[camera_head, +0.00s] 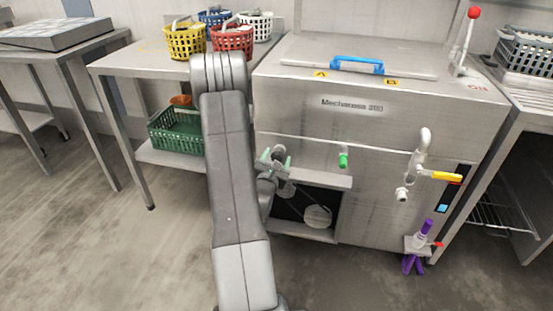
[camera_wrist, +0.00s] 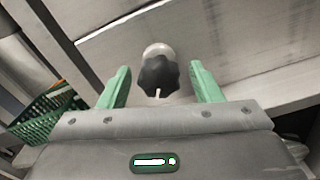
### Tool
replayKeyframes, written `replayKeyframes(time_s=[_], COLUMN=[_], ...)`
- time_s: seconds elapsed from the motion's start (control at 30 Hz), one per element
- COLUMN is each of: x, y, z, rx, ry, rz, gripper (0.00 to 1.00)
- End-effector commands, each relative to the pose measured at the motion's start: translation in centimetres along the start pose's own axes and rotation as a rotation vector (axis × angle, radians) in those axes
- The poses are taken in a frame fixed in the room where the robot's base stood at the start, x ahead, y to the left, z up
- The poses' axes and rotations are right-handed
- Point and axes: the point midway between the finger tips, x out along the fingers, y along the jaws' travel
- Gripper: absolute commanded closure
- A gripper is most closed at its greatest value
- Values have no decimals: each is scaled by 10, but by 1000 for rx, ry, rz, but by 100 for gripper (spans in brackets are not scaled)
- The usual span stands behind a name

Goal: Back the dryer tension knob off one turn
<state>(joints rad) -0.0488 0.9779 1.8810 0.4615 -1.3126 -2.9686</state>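The dryer tension knob appears to be the dark, lobed knob (camera_wrist: 158,76) with a white pointer mark in the wrist view, set on a pale round stem at the machine's front. My gripper (camera_wrist: 160,84) is open, its two green fingers standing on either side of the knob, with a gap visible at each side. In the head view my gripper (camera_head: 276,160) is at the front left of the steel machine (camera_head: 375,120), and the knob cannot be made out there. The pointer shows toward the gripper's palm.
Below the gripper, the machine has an open bay (camera_head: 287,207) with a pulley-like disc. To the right are a green-tipped tap (camera_head: 343,160), a pipe with a yellow lever (camera_head: 440,175) and a purple-handled item (camera_head: 425,230). A table (camera_head: 135,60) with baskets stands left, a green crate (camera_head: 176,132) on its shelf.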

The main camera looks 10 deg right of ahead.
Motion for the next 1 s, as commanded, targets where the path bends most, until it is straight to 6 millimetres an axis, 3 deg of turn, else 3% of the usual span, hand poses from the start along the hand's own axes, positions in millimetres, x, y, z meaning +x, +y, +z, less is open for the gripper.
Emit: replayKeyframes(time_s=[0.37,0.8,1.0], x=[-9,-103,-130], y=[1,2,1], z=[1,0,0], rx=[0,-3,-1], ry=[-1,4,2], rz=[2,4,2], gripper=[42,42,42])
